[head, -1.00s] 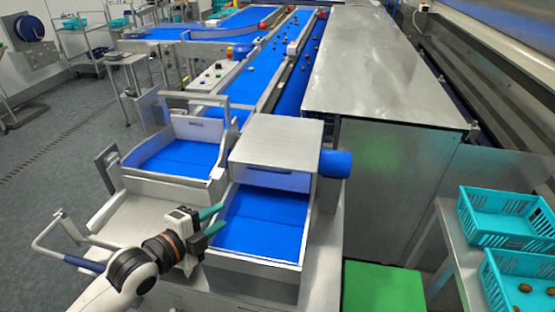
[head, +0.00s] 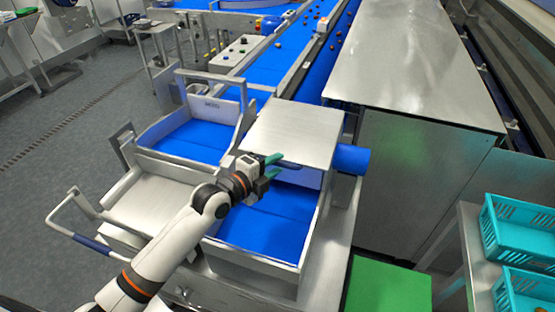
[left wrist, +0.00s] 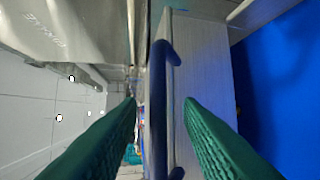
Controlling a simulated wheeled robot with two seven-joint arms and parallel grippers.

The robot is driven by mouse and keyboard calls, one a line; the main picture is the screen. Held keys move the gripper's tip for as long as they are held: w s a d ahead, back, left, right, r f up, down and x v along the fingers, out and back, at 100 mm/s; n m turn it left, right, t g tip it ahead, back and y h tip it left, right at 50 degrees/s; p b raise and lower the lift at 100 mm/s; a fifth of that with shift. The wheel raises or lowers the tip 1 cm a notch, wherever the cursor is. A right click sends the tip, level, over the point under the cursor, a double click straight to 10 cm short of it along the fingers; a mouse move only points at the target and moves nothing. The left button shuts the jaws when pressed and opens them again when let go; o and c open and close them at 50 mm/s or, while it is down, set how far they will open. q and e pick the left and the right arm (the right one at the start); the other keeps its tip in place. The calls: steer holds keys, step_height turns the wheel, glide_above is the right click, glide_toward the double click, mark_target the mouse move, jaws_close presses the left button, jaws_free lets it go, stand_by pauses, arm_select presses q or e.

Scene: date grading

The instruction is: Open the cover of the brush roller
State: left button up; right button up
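The cover (head: 293,130) of the brush roller is a square metal box lid over the blue belt, and it looks shut. A dark blue bar handle (left wrist: 166,110) on its front edge shows in the left wrist view. My left gripper (head: 273,166) is at the cover's front edge. Its green fingers are open, one on each side of the handle in the left wrist view (left wrist: 160,104). I see gaps between the fingers and the bar; depth is hard to judge. A blue roller end (head: 352,159) sticks out right of the cover. My right gripper is out of view.
A blue-lined tray (head: 132,153) with a raised metal frame stands left of the cover. A large metal cabinet (head: 415,65) stands behind right. Teal crates (head: 520,235) sit on a side table at the right. A green block (head: 388,287) is at the front.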

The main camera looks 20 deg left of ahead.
arm_select(q)
steer(key=shift+w+d, duration=0.2)
steer(key=shift+w, duration=0.2)
steer(key=shift+w+d, duration=0.1)
steer(key=shift+w, duration=0.1)
steer(key=shift+f, duration=0.1)
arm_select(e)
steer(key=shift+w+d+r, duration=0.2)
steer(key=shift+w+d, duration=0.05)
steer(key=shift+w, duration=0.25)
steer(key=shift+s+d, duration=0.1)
arm_select(q)
steer(key=shift+c, duration=0.7)
jaws_close()
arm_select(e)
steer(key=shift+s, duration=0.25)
